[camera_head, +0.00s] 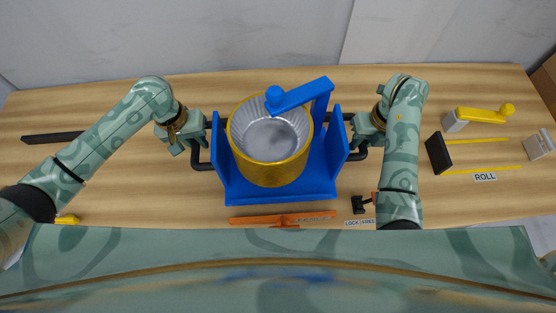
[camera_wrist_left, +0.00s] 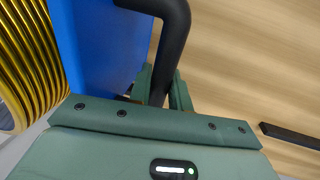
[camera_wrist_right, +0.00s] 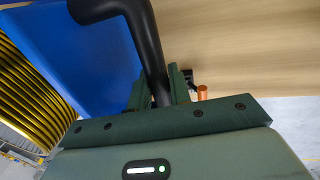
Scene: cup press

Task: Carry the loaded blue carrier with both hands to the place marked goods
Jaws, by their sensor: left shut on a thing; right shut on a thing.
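The blue carrier (camera_head: 324,179) stands in the middle of the table. It has raised side walls, black handles on its left and right, and a blue arm reaching over the top. A gold ribbed drum (camera_head: 268,173) with a silver fluted inside sits in it. My left gripper (camera_head: 205,133) is shut on the left black handle (camera_wrist_left: 172,30). My right gripper (camera_head: 354,132) is shut on the right black handle (camera_wrist_right: 148,45). A place marked goods is not readable in any view.
An orange bar (camera_head: 282,218) and a "LOCK | FREE" label (camera_head: 359,224) lie in front of the carrier. At right are a black block (camera_head: 438,153), yellow strips, a "ROLL" label (camera_head: 485,176) and a yellow crank (camera_head: 485,115). A black bar (camera_head: 52,138) lies at far left.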

